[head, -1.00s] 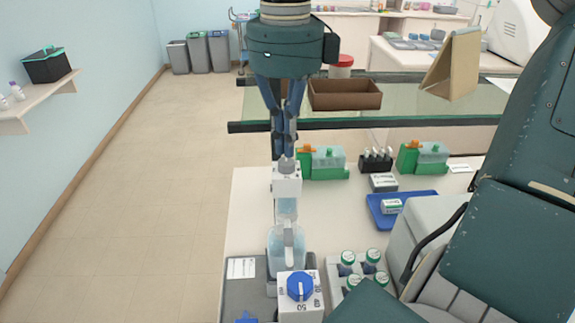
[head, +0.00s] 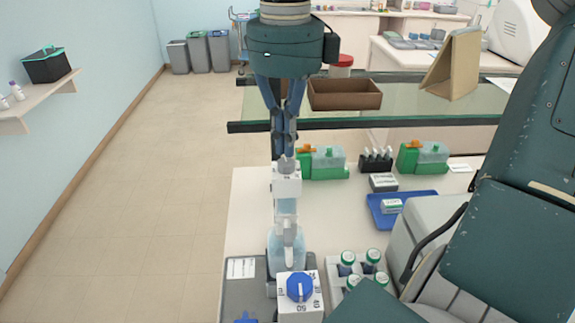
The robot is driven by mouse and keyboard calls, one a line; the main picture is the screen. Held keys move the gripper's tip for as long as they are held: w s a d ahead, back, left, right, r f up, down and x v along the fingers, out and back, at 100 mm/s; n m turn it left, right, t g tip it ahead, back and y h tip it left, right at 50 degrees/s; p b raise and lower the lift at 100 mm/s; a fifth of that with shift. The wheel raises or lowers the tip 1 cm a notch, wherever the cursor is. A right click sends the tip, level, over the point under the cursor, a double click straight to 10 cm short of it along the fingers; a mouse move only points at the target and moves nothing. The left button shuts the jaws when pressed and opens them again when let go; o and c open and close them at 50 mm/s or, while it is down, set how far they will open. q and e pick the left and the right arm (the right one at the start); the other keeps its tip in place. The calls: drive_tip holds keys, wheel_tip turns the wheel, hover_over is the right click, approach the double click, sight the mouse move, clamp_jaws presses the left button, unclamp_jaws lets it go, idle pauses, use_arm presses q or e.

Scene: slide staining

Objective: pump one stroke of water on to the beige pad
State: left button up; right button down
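My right gripper (head: 284,155) points straight down with its fingers closed together. Its tips are at the top of a white dispenser head (head: 286,182), apparently touching it; I see nothing held between them. A clear bottle with pale blue liquid (head: 285,246) stands below the head. The beige pad cannot be made out in this view. My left gripper is not in view.
A white block with a blue dial (head: 299,287) stands in front of the bottle. A rack of green-capped vials (head: 334,267) is to its right. A blue tray (head: 424,195) and green-based containers (head: 325,172) stand farther back.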

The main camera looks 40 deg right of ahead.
sight(287, 163)
drive_tip(key=shift+f, duration=0.1)
drive_tip(key=shift+f+b, duration=1.15)
drive_tip(key=shift+f, duration=0.25)
drive_tip(key=shift+s+f, duration=0.1)
drive_tip(key=shift+f, duration=0.05)
drive_tip(key=shift+r+p, duration=1.1)
drive_tip(key=shift+r, duration=0.5)
wheel_tip(287, 163, up, 5)
drive_tip(key=p, duration=0.4)
